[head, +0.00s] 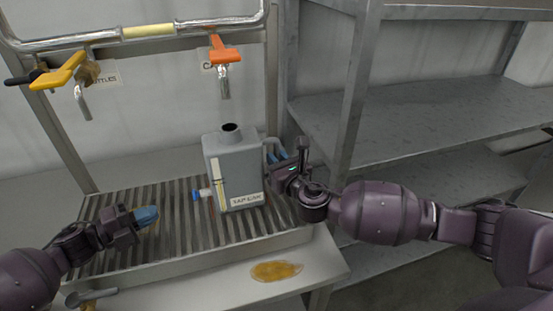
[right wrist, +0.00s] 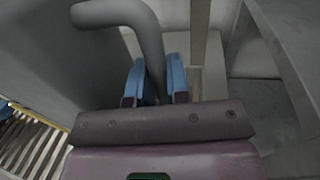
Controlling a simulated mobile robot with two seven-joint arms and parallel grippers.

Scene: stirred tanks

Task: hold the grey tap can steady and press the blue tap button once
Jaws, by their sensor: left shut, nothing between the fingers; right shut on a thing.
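The grey tap can (head: 238,170) stands upright on the slatted drip tray (head: 172,222), its label facing front. Its blue tap button (head: 196,195) is on a small white tap low on the can's left side. My right gripper (head: 277,157) is shut on the can's handle at its right side. The right wrist view shows the grey handle (right wrist: 152,50) between the blue fingers of that gripper (right wrist: 154,82), with the can body (right wrist: 50,60) at left. My left gripper (head: 148,215) is shut and empty, low over the tray, to the left of the blue button and apart from it.
A yellow-handled tap (head: 62,75) and an orange-handled tap (head: 223,52) hang from the pipe above the tray. An amber puddle (head: 276,270) lies on the front ledge. Metal shelves (head: 425,115) stand at the right. The gap between left gripper and can is clear.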

